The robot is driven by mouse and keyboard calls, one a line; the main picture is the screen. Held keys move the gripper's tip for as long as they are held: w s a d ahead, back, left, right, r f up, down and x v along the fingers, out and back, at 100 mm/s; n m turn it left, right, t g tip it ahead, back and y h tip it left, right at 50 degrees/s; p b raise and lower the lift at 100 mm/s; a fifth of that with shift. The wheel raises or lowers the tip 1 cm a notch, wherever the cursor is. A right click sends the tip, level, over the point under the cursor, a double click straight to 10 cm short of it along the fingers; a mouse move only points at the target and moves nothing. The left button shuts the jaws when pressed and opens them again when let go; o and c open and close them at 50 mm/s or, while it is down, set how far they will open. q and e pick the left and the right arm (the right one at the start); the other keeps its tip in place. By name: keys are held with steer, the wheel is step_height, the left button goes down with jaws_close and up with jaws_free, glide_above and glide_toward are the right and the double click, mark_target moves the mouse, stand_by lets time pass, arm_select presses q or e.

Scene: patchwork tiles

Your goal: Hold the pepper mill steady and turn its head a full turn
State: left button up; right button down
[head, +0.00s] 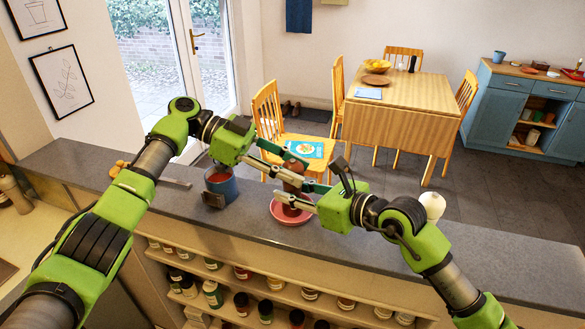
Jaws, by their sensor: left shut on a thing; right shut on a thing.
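The dark brown pepper mill (293,184) is upright over a pink-red bowl (291,218) on the grey counter. I cannot tell whether its foot touches the bowl. My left gripper (295,168) comes in from the left and is shut on the upper part, around the head. My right gripper (290,193) comes in from the right and is shut lower, on the body. The fingers hide much of the mill.
A blue pot (220,188) with red contents stands on the counter left of the bowl. A white rounded object (432,205) is at the right. Shelves of jars (270,284) sit below the counter's near edge. A chair (272,112) stands beyond the counter.

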mark_target(291, 160)
arm_select(q)
steer(key=shift+a+f+m+g, duration=0.15)
steer(key=shift+f+m+g, duration=0.15)
steer(key=shift+g, duration=0.1)
stand_by(0.3)
steer(key=o, duration=1.2)
steer(key=shift+c, duration=0.2)
steer(key=shift+r, duration=0.15)
step_height(291, 160, up, 10)
steer(key=shift+f, duration=0.1)
